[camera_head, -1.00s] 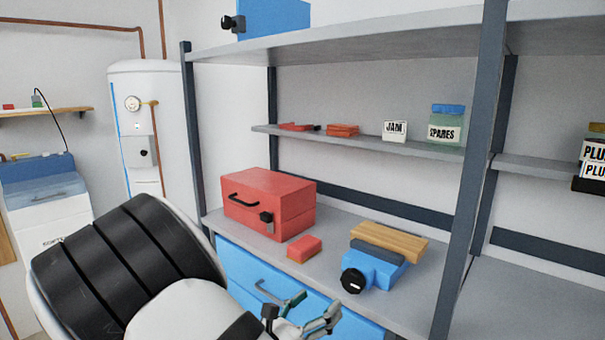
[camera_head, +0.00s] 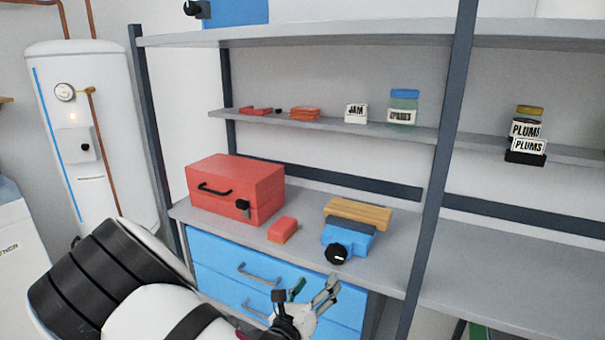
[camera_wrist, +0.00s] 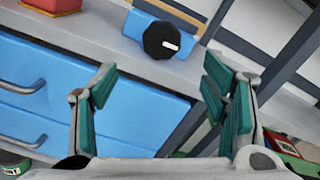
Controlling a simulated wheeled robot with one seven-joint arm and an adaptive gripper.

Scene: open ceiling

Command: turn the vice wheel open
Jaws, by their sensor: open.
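The blue vice (camera_head: 347,240) sits near the front of the shelf, with a wooden block (camera_head: 358,212) against its back. Its black wheel (camera_head: 336,254) faces the front and carries a white mark. In the wrist view the wheel (camera_wrist: 162,40) shows at the top, above and beyond my fingers, with the mark close to level. My gripper (camera_head: 311,290) is below and in front of the shelf edge, in front of the blue drawers. In the wrist view my gripper (camera_wrist: 155,98) is open, with nothing between its green-padded fingers. It is apart from the wheel.
A red toolbox (camera_head: 236,190) and a small red block (camera_head: 283,229) stand left of the vice. Blue drawers (camera_head: 238,262) with handles lie below the shelf. A dark upright post (camera_head: 432,180) rises to the right. A narrow shelf behind holds labelled jars (camera_head: 403,106).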

